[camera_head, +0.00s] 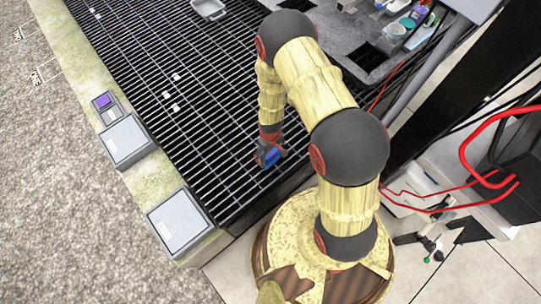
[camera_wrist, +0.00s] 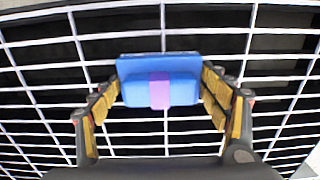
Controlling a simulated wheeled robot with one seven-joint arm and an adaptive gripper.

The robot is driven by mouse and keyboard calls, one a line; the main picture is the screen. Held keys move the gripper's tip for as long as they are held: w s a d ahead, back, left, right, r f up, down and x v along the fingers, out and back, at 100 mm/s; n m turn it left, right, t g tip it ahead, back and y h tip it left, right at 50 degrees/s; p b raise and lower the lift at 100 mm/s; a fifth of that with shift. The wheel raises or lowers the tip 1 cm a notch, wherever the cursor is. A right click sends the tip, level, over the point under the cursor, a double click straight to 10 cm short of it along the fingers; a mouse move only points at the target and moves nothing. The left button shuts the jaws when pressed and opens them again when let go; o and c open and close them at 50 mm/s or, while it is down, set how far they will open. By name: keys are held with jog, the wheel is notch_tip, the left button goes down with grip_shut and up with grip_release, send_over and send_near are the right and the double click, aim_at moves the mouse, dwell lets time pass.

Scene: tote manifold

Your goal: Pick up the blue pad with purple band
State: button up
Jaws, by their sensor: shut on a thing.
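The blue pad with the purple band (camera_wrist: 130,85) is between the two fingers of my gripper (camera_wrist: 160,92) in the wrist view. The purple band runs down the middle of the pad's near face. The fingers press on its left and right ends, and my gripper is shut on it. In the head view the blue pad (camera_head: 271,156) shows at the end of my arm, over the near part of the black grating (camera_head: 215,115). I cannot tell whether the pad is clear of the grating or touching it.
Grey boxes (camera_head: 180,222) and a small purple-topped item (camera_head: 103,101) stand on the stone ledge at left. A pale tray (camera_head: 209,9) lies on the far grating, with small white pieces (camera_head: 167,96) nearer. Cups and bottles (camera_head: 393,32) stand on the grey panel at upper right.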

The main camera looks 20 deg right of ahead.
aim_at(270, 153)
jog(key=shift+c, duration=0.7)
jog(key=shift+r+p, duration=0.3)
jog(key=shift+r, duration=0.2)
notch_tip(270, 153, up, 2)
jog(key=shift+r+p, duration=0.1)
jog(key=shift+p, duration=0.6)
jog(key=s+d+r+p, duration=0.5)
jog(key=s+d+r, duration=0.3)
jog(key=s, duration=0.3)
jog(key=shift+d+r, duration=0.2)
jog(key=shift+r, duration=0.7)
jog(key=shift+s, duration=0.1)
